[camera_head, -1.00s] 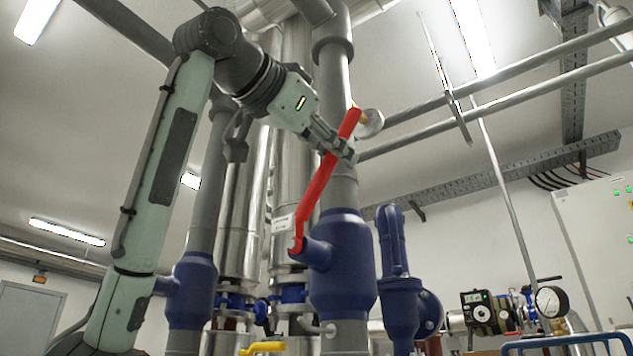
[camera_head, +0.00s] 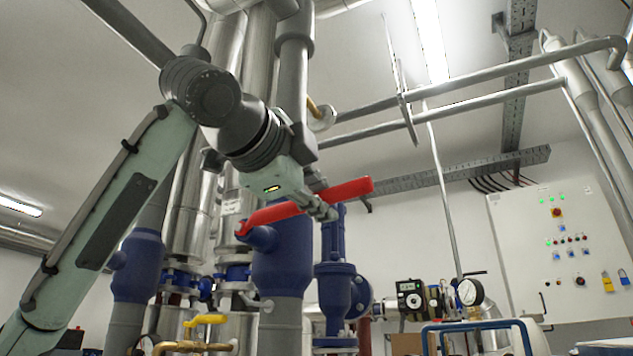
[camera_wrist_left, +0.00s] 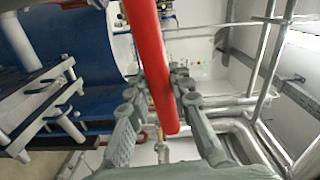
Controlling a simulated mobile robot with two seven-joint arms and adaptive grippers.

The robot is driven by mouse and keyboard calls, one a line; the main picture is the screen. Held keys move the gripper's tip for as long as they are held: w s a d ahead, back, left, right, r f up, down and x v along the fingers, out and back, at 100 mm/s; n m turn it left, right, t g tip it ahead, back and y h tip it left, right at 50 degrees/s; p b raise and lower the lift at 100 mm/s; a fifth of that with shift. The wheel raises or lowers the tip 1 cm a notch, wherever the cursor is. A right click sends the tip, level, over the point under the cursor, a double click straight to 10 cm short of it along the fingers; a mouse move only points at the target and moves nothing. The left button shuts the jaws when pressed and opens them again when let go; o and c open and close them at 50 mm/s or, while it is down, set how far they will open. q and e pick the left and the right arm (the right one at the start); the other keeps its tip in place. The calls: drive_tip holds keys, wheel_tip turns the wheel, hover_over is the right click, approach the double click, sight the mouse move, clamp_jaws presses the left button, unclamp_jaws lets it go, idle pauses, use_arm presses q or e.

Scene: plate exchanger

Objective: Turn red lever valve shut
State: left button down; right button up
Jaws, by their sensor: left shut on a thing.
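The red lever (camera_head: 346,190) is on a blue valve body (camera_head: 284,254) on a grey vertical pipe. In the head view it runs from its pivot at the lower left up to the right, tilted only a little from level. My left gripper (camera_head: 324,206) is shut on the lever, between its middle and free end. In the left wrist view the lever (camera_wrist_left: 152,62) passes between the two fingers of the left gripper (camera_wrist_left: 158,98). My right gripper is not in view.
A second blue valve body (camera_head: 137,265) stands at left and a blue fitting (camera_head: 334,278) at right of the lever's pipe. A yellow handle (camera_head: 205,319) is below. A control cabinet (camera_head: 560,245) and a pressure gauge (camera_head: 469,292) are at right.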

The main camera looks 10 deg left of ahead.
use_arm(q)
drive_tip(key=shift+d+f+m, duration=0.15)
drive_tip(key=shift+f+m, duration=0.55)
drive_tip(key=shift+f, duration=0.45)
drive_tip(key=c, duration=1.3)
unclamp_jaws()
drive_tip(key=shift+c, duration=0.2)
drive_tip(key=shift+r, duration=0.2)
drive_tip(key=shift+s, duration=0.15)
drive_tip(key=v, duration=1.2)
